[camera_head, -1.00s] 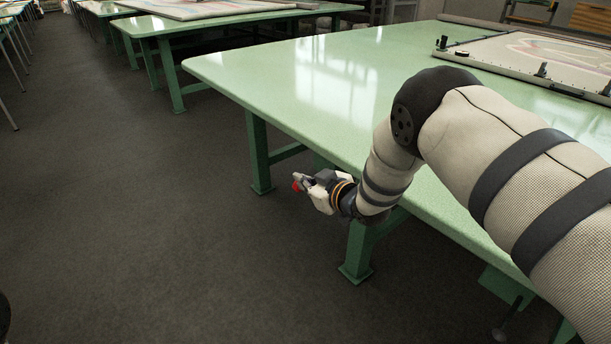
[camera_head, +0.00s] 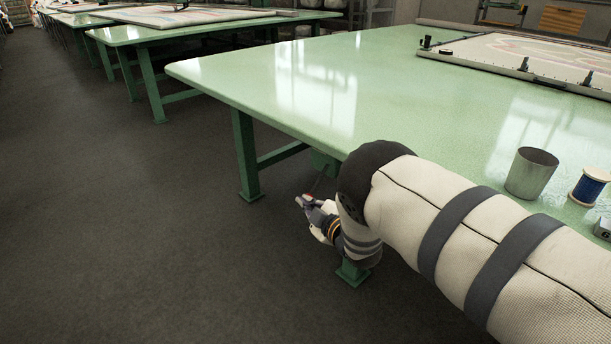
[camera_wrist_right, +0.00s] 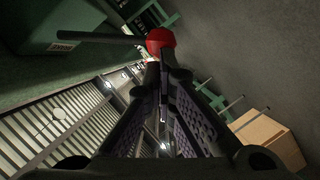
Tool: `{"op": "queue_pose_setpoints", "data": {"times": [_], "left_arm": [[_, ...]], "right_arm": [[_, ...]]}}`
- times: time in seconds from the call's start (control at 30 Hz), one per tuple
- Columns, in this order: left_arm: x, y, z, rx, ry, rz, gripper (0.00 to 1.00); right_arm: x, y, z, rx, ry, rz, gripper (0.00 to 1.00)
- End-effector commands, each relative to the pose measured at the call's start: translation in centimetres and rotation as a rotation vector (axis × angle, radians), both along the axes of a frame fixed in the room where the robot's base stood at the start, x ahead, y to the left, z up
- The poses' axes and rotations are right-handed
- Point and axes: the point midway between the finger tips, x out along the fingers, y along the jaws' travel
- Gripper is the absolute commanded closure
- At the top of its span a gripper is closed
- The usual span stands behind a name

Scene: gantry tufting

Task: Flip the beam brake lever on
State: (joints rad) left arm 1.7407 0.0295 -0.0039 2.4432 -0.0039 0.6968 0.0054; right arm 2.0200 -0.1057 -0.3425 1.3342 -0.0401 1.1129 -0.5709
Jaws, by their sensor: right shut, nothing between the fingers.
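The beam brake lever is a thin dark rod (camera_wrist_right: 100,38) with a red ball knob (camera_wrist_right: 160,40). In the head view the housing (camera_head: 325,163) hangs under the table edge, and a little red shows by the fingertips. My right gripper (camera_head: 303,200) is below the table edge, shut and empty. In the right wrist view its fingertips (camera_wrist_right: 163,68) are just short of the knob; I cannot tell whether they touch it. My left gripper is not in view.
A table leg (camera_head: 246,160) stands left of the gripper. The floor (camera_head: 110,230) at left is clear.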

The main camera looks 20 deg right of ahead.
Motion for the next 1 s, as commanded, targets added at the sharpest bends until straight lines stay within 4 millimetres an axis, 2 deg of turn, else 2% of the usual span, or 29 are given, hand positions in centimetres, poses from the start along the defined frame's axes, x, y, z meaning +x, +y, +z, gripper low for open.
{"op": "queue_pose_setpoints", "data": {"times": [0.03, 0.3, 1.0], "left_arm": [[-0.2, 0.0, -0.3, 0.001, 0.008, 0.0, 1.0], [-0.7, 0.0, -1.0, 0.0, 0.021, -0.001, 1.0], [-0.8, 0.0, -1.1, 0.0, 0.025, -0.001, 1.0]], "right_arm": [[0.0, -0.1, -0.6, 0.001, 0.001, 0.0, 1.0], [0.3, -0.7, -1.4, 0.004, 0.001, 0.0, 1.0], [0.4, -1.0, -1.6, 0.004, 0.0, 0.0, 1.0]]}}
